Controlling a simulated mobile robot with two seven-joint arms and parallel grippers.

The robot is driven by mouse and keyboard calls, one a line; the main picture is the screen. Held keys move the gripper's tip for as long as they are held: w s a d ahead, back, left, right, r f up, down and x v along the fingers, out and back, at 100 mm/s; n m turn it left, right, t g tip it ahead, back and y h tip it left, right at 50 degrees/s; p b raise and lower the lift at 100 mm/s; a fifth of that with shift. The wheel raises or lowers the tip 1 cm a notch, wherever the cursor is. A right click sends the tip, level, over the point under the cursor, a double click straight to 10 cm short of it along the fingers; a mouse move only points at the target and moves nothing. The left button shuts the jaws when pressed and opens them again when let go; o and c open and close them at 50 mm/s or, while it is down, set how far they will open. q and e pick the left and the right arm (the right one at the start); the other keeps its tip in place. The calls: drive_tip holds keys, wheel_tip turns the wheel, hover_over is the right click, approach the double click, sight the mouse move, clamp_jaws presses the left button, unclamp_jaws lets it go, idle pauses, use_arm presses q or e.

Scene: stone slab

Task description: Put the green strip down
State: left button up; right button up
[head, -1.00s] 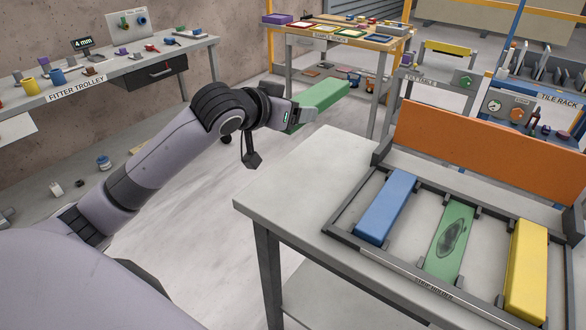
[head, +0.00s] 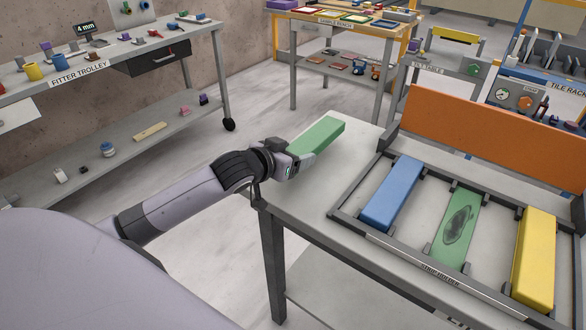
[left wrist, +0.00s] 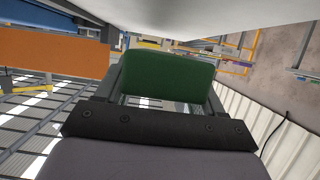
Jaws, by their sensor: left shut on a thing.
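A green strip (head: 318,136) is held in my left gripper (head: 293,157), which is shut on its near end. The strip is over the left part of the table (head: 308,196), left of the rack; I cannot tell whether it touches the top. In the left wrist view the green strip (left wrist: 168,76) sits between the fingers. The strip holder (head: 400,252) carries a blue strip (head: 391,194) at left and a yellow strip (head: 535,258) at right. Between them lies a flat green slot (head: 461,228) with a dark patch. My right gripper is not in view.
An orange panel (head: 480,138) stands along the back of the table. The table top left of the holder is bare. The fitter trolley (head: 100,75) stands at far left, and a sample bench (head: 340,28) is behind. Open floor lies between them.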

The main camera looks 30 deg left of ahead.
use_arm(q)
drive_tip(key=shift+f, duration=2)
drive_tip(key=shift+f, duration=0.1)
drive_tip(key=o, duration=1.4)
drive_tip(key=shift+f, duration=0.1)
drive_tip(key=shift+c, duration=0.2)
drive_tip(key=shift+s, duration=0.1)
drive_tip(key=d+v, duration=0.1)
drive_tip(key=v, duration=1.1)
drive_tip(key=s+d+f+g, duration=0.1)
drive_tip(key=s+d+f, duration=0.3)
drive_tip(key=f, duration=0.3)
drive_tip(key=s+d+f+m+g, duration=0.1)
drive_tip(key=s+d+f, duration=0.2)
drive_tip(key=s+f, duration=0.3)
drive_tip(key=s+d+f+g+h, duration=0.1)
drive_tip(key=s+d+f, duration=0.3)
drive_tip(key=f, duration=0.4)
drive_tip(key=shift+s+d+m, duration=0.3)
drive_tip(key=shift+s, duration=0.2)
